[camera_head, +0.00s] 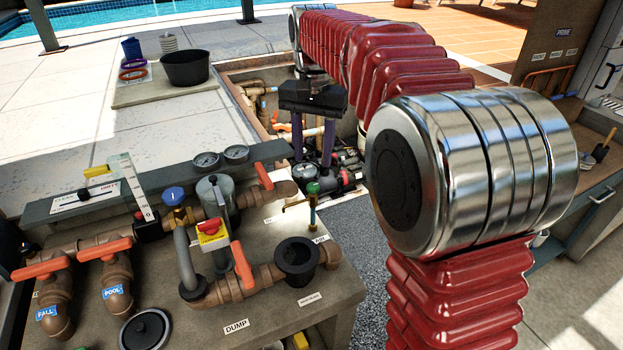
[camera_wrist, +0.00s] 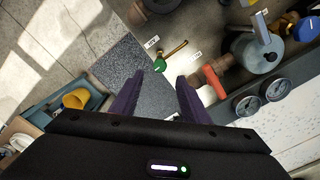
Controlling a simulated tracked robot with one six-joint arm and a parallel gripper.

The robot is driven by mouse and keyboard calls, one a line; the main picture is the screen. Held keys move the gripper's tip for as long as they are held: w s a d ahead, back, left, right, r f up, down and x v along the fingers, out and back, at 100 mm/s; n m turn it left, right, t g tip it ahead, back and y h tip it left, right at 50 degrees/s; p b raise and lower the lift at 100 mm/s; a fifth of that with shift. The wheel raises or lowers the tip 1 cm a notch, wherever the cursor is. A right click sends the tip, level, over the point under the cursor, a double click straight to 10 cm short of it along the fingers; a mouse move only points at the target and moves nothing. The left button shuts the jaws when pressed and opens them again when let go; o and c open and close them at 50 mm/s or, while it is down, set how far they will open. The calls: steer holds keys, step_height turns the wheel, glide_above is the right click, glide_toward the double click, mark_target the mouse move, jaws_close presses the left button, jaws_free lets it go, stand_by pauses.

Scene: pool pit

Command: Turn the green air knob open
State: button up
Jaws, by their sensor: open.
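The green air knob (camera_head: 313,188) sits on a thin brass pipe at the right edge of the brown pipework bench, beside a small label. In the wrist view the green knob (camera_wrist: 160,65) shows just past the fingertips, roughly in line with the gap between them. My gripper (camera_head: 311,160) has two purple fingers pointing down, spread apart with nothing between them. In the head view the fingertips are above the knob in the picture and look apart from it. The gripper also shows in the wrist view (camera_wrist: 160,77).
A red-handled valve (camera_wrist: 215,81) and gauges (camera_wrist: 247,104) are close by the right finger in the wrist view. A black cup fitting (camera_head: 297,256) stands in front of the knob. A pit with pipes (camera_head: 258,92) lies behind. Grey gravel (camera_head: 350,240) is beside the bench.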

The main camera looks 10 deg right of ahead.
mark_target(313, 186)
step_height(313, 186, down, 8)
stand_by(0.4)
steer(key=shift+c, duration=0.2)
